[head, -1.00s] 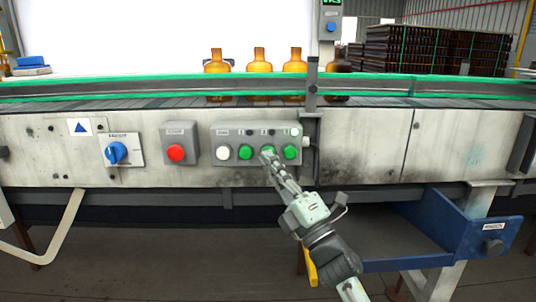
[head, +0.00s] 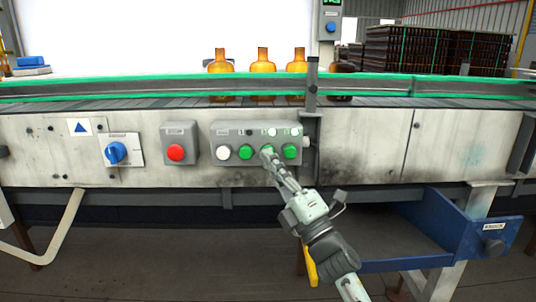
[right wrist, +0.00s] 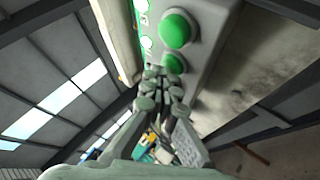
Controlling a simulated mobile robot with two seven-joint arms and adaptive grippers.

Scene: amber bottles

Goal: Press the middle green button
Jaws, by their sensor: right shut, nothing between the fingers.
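The grey control box (head: 232,130) on the conveyor's front panel carries a white button (head: 223,152) and a row of three green ones. The left green button (head: 245,152) and right green button (head: 290,152) are uncovered. My right gripper (head: 268,153) is shut and empty, its tips at the middle green button (head: 266,149) and partly hiding it. In the right wrist view, the middle green button (right wrist: 172,63) shows just beyond the fingertips, below a larger-looking green button (right wrist: 175,29). Contact seems likely, but how far the button is pressed cannot be told. My left gripper is not in view.
A red button (head: 176,152) and a blue rotary switch (head: 115,152) are left of the box. Amber bottles (head: 262,62) stand on the conveyor behind the green rail (head: 430,78). A blue tray (head: 470,235) juts out at lower right.

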